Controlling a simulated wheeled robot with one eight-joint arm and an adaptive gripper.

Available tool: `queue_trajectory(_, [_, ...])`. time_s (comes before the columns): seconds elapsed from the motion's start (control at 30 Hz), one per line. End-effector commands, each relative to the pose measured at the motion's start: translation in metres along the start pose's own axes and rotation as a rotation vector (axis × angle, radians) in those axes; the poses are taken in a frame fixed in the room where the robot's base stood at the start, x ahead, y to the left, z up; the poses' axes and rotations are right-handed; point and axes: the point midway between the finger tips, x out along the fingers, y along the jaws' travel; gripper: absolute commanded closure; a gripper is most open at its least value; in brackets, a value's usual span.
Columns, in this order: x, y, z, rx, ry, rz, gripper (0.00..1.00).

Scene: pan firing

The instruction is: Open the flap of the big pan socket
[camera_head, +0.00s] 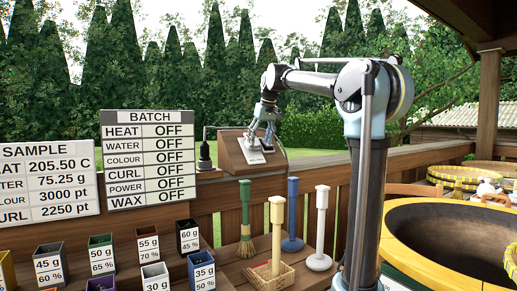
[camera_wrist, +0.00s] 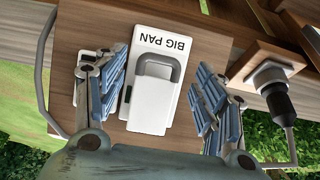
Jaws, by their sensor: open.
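The big pan socket (camera_wrist: 162,42) is a white plate with upside-down BIG PAN lettering in the wrist view. Its flap (camera_wrist: 150,105) is a white cover with a grey rounded edge beside the lettering; it looks closed. My gripper (camera_wrist: 161,68) is open, its blue-padded fingers on either side of the socket and apart from the flap. In the head view my gripper (camera_head: 263,127) is just above the sloped wooden socket box (camera_head: 232,152), and the socket is small and partly hidden there.
A black plug (camera_wrist: 276,98) with a grey cable sits on a wooden post right of the box in the wrist view; the plug (camera_head: 205,154) is left of the box in the head view. Another white plate (camera_wrist: 88,58) is partly behind the left finger. Brushes and posts stand below.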

Motion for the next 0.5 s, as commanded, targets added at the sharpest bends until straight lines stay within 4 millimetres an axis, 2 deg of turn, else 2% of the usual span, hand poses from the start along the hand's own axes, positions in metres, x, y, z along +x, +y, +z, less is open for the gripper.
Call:
queue_trajectory(0.2, [0.026,0.000,0.000,0.000,0.000,0.000,0.36])
queue_trajectory(0.5, [0.035,0.000,0.000,0.000,0.000,0.000,0.36])
